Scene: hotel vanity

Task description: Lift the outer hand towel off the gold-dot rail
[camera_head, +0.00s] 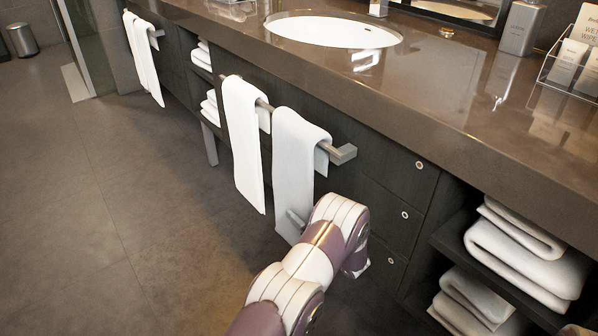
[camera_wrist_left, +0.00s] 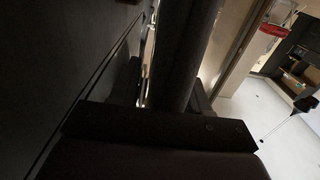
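Two white hand towels hang side by side on a metal rail (camera_head: 338,153) on the dark cabinet front below the sink. The right towel (camera_head: 294,165) hangs nearest the rail's free end; the left towel (camera_head: 243,140) is beside it. I cannot make out a gold dot on this rail. My left gripper (camera_head: 295,218) shows only as a small grey part at the right towel's lower end, mostly hidden by my arm. In the left wrist view its dark parts fill the middle, close to the cabinet; whether it is open or touches the towel cannot be told. My right gripper is out of view.
Another rail with white towels (camera_head: 143,55) is at the far left. The brown countertop (camera_head: 430,95) overhangs the rails. Folded towels (camera_head: 525,255) fill an open shelf at right. The floor (camera_head: 120,210) at left is clear.

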